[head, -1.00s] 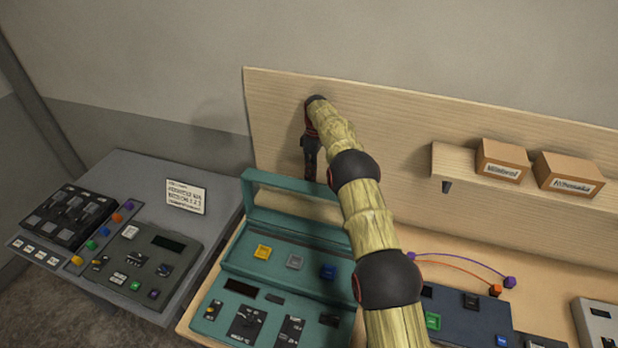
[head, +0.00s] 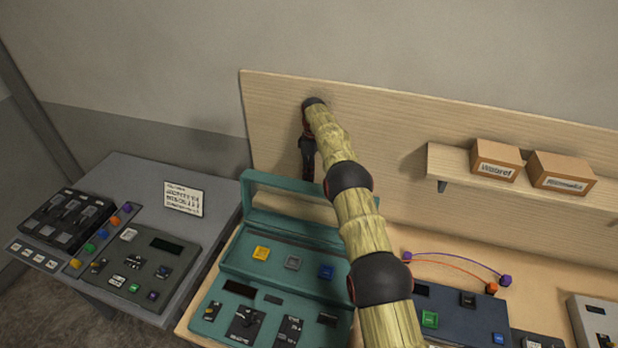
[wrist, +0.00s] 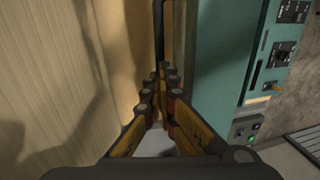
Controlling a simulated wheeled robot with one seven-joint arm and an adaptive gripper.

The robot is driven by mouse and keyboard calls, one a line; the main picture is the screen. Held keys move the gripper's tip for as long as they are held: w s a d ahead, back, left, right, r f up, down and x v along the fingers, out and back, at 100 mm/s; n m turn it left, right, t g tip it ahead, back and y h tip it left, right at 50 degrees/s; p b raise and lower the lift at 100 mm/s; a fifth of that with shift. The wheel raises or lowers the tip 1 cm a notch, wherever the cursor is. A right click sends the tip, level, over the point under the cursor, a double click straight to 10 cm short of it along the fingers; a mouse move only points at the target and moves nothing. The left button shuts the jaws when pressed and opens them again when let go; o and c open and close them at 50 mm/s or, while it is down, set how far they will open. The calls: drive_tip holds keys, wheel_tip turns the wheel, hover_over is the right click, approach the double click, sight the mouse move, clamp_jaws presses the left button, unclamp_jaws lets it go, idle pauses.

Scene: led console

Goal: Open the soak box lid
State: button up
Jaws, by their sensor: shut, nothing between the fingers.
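The teal soak box (head: 232,262) stands on the wooden bench in the head view, with yellow, grey and blue buttons inside it. A teal frame (head: 290,193), which looks like its lid, stands raised along the back edge; I cannot tell how far it is tilted. My gripper (head: 307,178) points down behind this frame, close to the wooden back panel. In the wrist view my gripper (wrist: 162,80) is shut and empty, with the teal box side (wrist: 215,70) just right of the fingers. Whether they touch it is unclear. My arm hides the box's right part.
The wooden back panel (head: 275,110) rises close behind my gripper. A grey console (head: 150,260) stands to the left. A shelf (head: 450,168) with two cardboard boxes (head: 497,160) is on the right, above a dark blue console (head: 455,318) and looped cables.

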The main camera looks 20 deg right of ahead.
drive_tip(key=o, duration=0.7)
drive_tip(key=shift+s+d+f, duration=0.1)
drive_tip(key=shift+d+f, duration=0.05)
drive_tip(key=shift+f, duration=1.3)
drive_tip(key=r, duration=1.1)
drive_tip(key=shift+w+r, duration=0.2)
